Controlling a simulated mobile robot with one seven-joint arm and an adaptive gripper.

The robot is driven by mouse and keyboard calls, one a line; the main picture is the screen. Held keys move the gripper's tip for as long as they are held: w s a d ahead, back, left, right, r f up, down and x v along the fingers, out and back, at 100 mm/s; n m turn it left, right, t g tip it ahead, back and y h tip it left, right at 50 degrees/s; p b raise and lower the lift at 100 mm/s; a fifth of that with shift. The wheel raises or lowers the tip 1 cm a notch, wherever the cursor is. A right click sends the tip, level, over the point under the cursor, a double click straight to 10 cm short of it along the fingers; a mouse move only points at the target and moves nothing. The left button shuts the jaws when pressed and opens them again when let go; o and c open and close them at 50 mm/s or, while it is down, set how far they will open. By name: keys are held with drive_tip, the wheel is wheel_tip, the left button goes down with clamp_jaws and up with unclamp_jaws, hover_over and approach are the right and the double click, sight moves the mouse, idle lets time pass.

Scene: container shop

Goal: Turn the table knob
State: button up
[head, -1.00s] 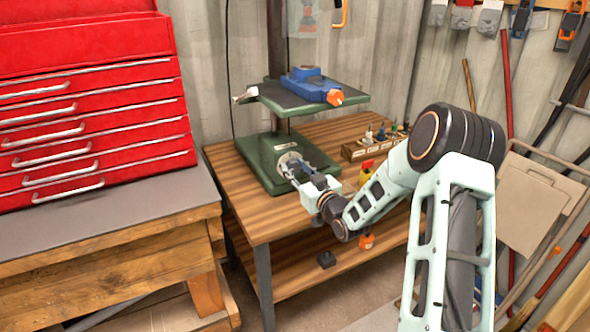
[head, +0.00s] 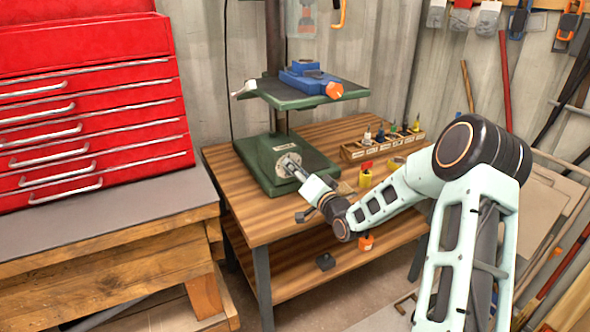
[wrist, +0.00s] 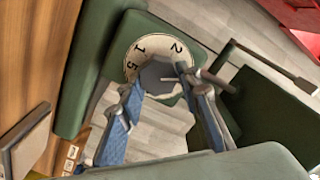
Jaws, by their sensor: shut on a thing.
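The table knob (wrist: 158,76) is dark grey and faceted, set on a round cream dial (wrist: 137,49) with the numbers 1, 2 and 5 visible. The dial is on the green base (head: 262,171) of the drill press and shows small in the head view (head: 283,160). My gripper (head: 296,169) reaches the dial from the lower right. In the wrist view my gripper (wrist: 165,86) has its two fingers on either side of the knob, shut on it. The fingers hide part of the knob and the dial's lower edge.
The base stands on a wooden table (head: 262,220). Above it is a green drill press table (head: 300,97) with a blue vise (head: 312,78). A wooden rack (head: 385,146) of small tools and a yellow-and-red bottle (head: 365,176) stand to the right. A red tool chest (head: 90,120) is left.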

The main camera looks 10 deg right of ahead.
drive_tip(key=m+p, duration=0.1)
drive_tip(key=m, duration=0.5)
drive_tip(key=shift+d+f, duration=0.1)
drive_tip(key=shift+f, duration=0.05)
idle(0.4)
drive_tip(key=o, duration=1.2)
drive_tip(key=shift+c, duration=0.2)
drive_tip(key=v, duration=1.2)
